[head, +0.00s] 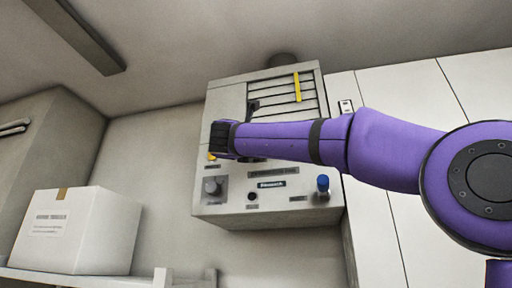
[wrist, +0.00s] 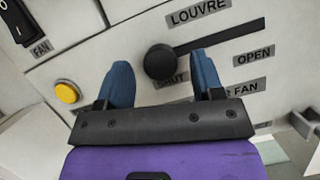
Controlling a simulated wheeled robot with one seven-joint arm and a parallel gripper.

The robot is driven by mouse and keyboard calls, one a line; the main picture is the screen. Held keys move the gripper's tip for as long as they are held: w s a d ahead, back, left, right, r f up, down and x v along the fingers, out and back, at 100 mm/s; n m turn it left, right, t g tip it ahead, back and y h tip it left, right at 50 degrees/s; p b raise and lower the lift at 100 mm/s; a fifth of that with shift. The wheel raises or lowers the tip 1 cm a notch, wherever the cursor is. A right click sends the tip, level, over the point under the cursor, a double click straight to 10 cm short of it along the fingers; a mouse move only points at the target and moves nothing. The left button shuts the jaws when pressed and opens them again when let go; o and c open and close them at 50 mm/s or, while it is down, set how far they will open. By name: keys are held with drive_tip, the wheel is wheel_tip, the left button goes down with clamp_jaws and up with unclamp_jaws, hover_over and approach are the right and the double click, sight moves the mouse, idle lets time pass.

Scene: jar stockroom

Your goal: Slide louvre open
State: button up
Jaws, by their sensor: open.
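The louvre slider's black round knob (wrist: 160,62) shows in the wrist view at the SHUT end of a dark slot (wrist: 215,38). The slot runs right, toward the OPEN label (wrist: 254,56). My gripper (wrist: 161,60) is open, with one blue finger on each side of the knob; I cannot tell whether either touches it. In the head view the grey wall unit (head: 228,100) carries slats (head: 275,87) with a yellow upright strip (head: 298,87). My purple arm reaches across the unit's front and hides part of it, including the slider.
A yellow button (wrist: 67,92) and a black rocker switch (wrist: 17,20) lie left of the knob. Low on the unit are a grey dial (head: 213,187) and a blue-topped knob (head: 322,184). A white box (head: 75,232) stands on a shelf at left.

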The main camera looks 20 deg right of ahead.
drive_tip(key=shift+w+d+r, duration=0.3)
drive_tip(key=shift+w+d, duration=0.15)
clamp_jaws()
drive_tip(key=s+d, duration=0.6)
drive_tip(key=d, duration=0.2)
drive_tip(key=shift+d, duration=0.15)
unclamp_jaws()
drive_tip(key=shift+s+d, duration=0.1)
drive_tip(key=shift+d, duration=0.05)
